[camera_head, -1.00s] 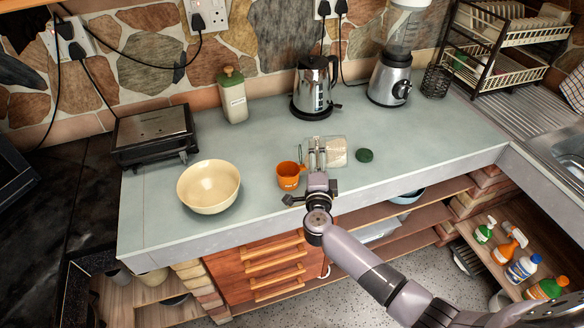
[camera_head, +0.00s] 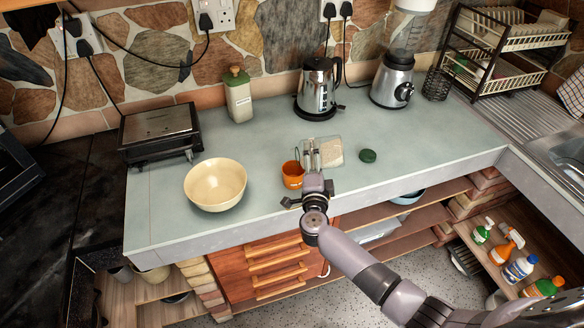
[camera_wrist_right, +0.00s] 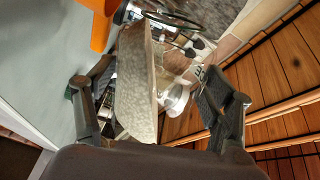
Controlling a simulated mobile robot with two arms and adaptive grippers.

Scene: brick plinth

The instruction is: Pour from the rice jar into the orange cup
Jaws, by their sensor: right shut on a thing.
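The orange cup (camera_head: 291,177) stands upright on the grey-green counter, right of the cream bowl. The clear rice jar (camera_head: 331,151) is in my right gripper (camera_head: 311,158), tipped well over to its side, with its rim toward the left, near the cup. Pale rice shows inside the jar, also in the right wrist view (camera_wrist_right: 141,85), where my fingers (camera_wrist_right: 160,100) are on both sides of it. Part of the orange cup (camera_wrist_right: 100,22) shows at the top there. I cannot tell whether rice is falling. The green lid (camera_head: 368,156) lies on the counter to the right. My left gripper is not in view.
The cream bowl (camera_head: 215,186) stands to the left. A grill (camera_head: 160,133), a lidded canister (camera_head: 239,98), a kettle (camera_head: 318,90) and a blender (camera_head: 393,80) stand along the back. The counter right of the lid is clear.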

